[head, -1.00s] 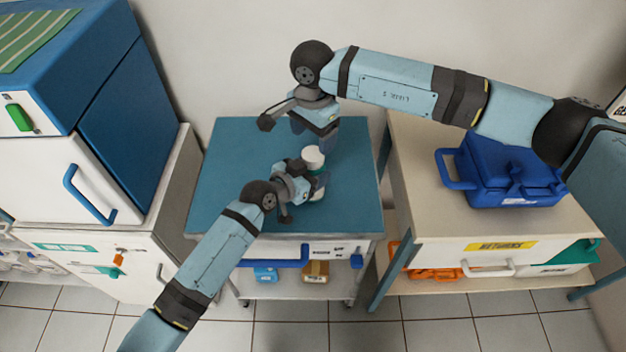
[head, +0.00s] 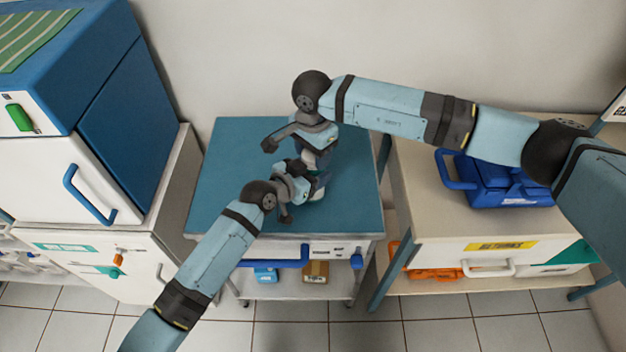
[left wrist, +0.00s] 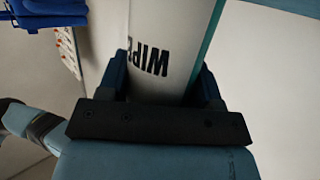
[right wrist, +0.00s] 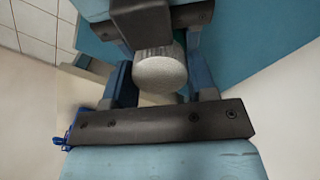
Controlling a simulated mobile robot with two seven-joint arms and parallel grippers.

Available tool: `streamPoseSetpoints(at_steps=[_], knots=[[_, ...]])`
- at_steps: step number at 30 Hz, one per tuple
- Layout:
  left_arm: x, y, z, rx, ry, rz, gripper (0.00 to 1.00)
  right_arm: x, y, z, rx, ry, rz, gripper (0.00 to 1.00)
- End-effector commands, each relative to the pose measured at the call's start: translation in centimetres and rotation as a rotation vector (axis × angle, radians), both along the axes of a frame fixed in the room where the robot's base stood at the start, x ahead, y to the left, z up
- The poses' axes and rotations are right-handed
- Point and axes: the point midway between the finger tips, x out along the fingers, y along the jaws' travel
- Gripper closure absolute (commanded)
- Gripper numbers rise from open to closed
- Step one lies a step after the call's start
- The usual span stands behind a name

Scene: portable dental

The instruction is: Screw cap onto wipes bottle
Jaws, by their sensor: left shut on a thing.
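In the head view the bottle's lower part (head: 318,195) shows below the gripper. The round white cap (right wrist: 160,73) is at the bottle's top, between the fingers of my right gripper (right wrist: 162,85). In the head view the cap (head: 308,159) is mostly hidden. My right gripper is open around the cap from above. I cannot tell whether the cap is seated on the neck.
The cart's blue top (head: 230,170) is otherwise clear. A beige table (head: 415,190) on the right holds a blue case (head: 500,185), beneath my right arm. A blue and white cabinet (head: 90,150) stands at the left. The wall is close behind the cart.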

Motion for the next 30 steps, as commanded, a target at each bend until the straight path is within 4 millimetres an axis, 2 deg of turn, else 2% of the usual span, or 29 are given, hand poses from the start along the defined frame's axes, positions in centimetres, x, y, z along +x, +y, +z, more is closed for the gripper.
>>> streamPoseSetpoints(at_steps=[3,10,19,20,22,23,30], knots=[[0.0,0.01,-0.02,0.0,0.0,0.0,1.0,-0.01,0.01,0.01,0.0,0.0,-0.029,0.76],[0.0,0.01,-0.02,0.0,0.0,0.0,1.0,-0.01,-0.01,0.01,0.0,0.0,-0.268,0.76],[0.0,0.01,-0.02,0.0,0.0,0.0,1.0,-0.01,-0.01,0.01,0.0,0.0,-0.294,0.76],[0.0,0.01,-0.02,0.0,0.0,0.0,1.0,-0.01,-0.01,0.01,0.0,0.0,-0.294,0.43],[0.0,0.01,-0.02,0.0,0.0,0.0,1.0,-0.01,-0.01,0.01,0.0,0.0,-0.294,0.27],[0.0,0.01,-0.03,0.0,0.0,0.0,1.0,-0.01,-0.01,0.01,0.0,0.0,-0.294,0.23],[0.0,0.01,-0.02,0.0,0.0,0.0,1.0,0.0,-0.01,0.03,0.0,0.0,-0.293,0.23]])
